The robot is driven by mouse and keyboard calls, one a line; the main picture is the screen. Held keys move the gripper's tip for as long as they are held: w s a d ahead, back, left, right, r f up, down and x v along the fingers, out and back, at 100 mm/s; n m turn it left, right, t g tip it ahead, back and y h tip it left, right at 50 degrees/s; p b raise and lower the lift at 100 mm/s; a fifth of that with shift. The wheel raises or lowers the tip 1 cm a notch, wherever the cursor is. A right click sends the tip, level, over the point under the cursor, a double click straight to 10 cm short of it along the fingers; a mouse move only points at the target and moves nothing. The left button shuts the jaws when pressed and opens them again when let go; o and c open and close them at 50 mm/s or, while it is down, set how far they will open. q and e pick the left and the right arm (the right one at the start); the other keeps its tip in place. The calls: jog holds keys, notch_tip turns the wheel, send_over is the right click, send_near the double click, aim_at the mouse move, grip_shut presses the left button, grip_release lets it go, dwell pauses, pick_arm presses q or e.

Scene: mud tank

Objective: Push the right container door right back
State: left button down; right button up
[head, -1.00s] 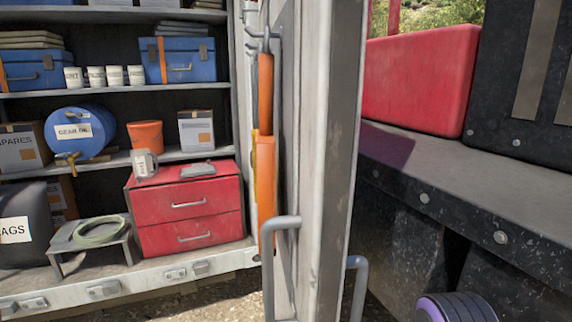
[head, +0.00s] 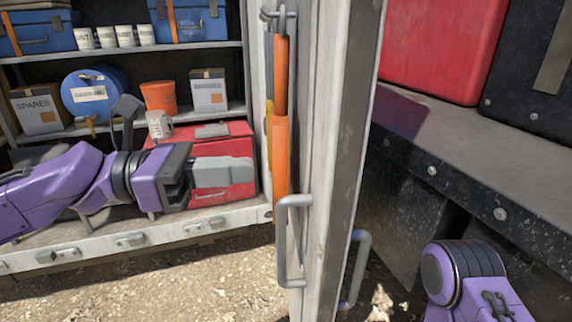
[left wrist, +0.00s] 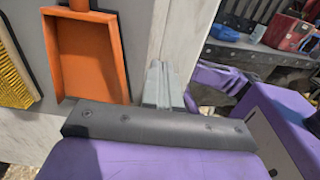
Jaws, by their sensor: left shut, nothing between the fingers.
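The right container door (head: 340,150) stands open, seen nearly edge-on in the middle of the head view. Its inner face, with an orange holder (head: 281,150) and a grey handle (head: 283,240), faces left. In the left wrist view the door's pale face (left wrist: 130,35) fills the upper left, with an orange tray (left wrist: 92,60) on it. My left gripper (head: 245,170) is shut and empty, pointing right towards the door's inner face. It also shows in the left wrist view (left wrist: 158,75); I cannot tell whether it touches the door. My right gripper is not seen; only part of my right arm shows.
Right of the door is a dark bench (head: 470,160) bearing a red case (head: 440,45). Gravelly ground (head: 150,290) lies open in front.

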aim_at(311, 167)
pick_arm(q)
jog(key=d, duration=0.7)
jog(key=shift+w+d, duration=0.1)
jog(key=shift+w, duration=0.2)
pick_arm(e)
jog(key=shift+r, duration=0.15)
